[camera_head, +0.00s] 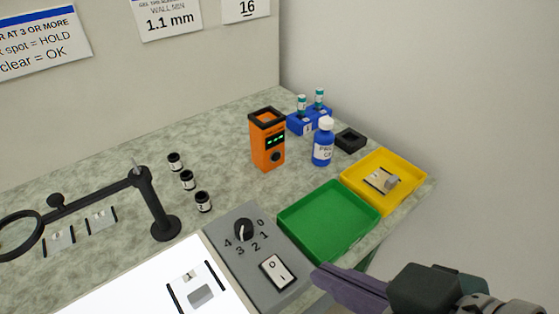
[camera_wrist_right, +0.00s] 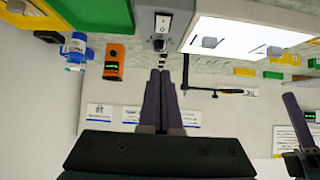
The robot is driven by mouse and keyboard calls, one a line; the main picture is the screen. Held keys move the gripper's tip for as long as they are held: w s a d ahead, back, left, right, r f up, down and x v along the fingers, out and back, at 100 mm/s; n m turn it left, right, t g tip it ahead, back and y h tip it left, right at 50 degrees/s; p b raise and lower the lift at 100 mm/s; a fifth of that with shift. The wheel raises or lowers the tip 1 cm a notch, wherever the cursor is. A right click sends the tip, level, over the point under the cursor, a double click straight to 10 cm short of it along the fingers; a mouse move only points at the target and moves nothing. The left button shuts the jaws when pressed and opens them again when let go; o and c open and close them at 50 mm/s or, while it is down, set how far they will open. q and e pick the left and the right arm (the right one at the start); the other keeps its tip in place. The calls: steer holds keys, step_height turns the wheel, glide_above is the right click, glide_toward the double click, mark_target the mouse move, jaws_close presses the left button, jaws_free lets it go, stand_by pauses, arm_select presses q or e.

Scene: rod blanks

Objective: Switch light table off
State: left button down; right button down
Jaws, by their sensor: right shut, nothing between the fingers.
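The light table (camera_head: 150,284) is a bright white panel at the bottom of the head view; it also shows in the right wrist view (camera_wrist_right: 228,38). A grey control strip (camera_head: 229,268) runs along its right side. The strip carries a black dial (camera_head: 244,229) marked 0 to 4 and a white rocker switch (camera_head: 277,271) in a black frame. I cannot read the rocker's tilt surely. My right gripper (camera_head: 322,276) is shut and empty, its purple fingertips just right of the switch and apart from it. My left gripper (camera_wrist_right: 296,122) shows partly in the right wrist view.
A green tray (camera_head: 328,221) and a yellow tray (camera_head: 410,197) lie beyond the strip. An orange device (camera_head: 267,142), a blue bottle (camera_head: 323,144) and a blue rack (camera_head: 300,126) stand behind. A magnifier stand (camera_head: 165,227) and several small black-capped jars (camera_head: 187,180) are to the left.

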steer(key=shift+f, duration=0.1)
steer(key=b, duration=0.3)
glide_toward(271, 260)
steer(key=w+a, duration=0.1)
steer(key=w+a+r, duration=0.1)
steer(key=w, duration=0.1)
steer(key=shift+w+a, duration=0.1)
steer(key=shift+a, duration=0.1)
steer(key=f, duration=0.2)
steer(key=f+b, duration=0.1)
steer(key=shift+w+a+f, duration=0.3)
steer(key=shift+w, duration=0.05)
steer(key=shift+w+f, duration=0.1)
steer(key=shift+f, duration=0.35)
steer(key=shift+w+f, duration=0.1)
steer(key=shift+f, duration=0.15)
steer(key=shift+a, duration=0.1)
steer(key=shift+w+a, duration=0.1)
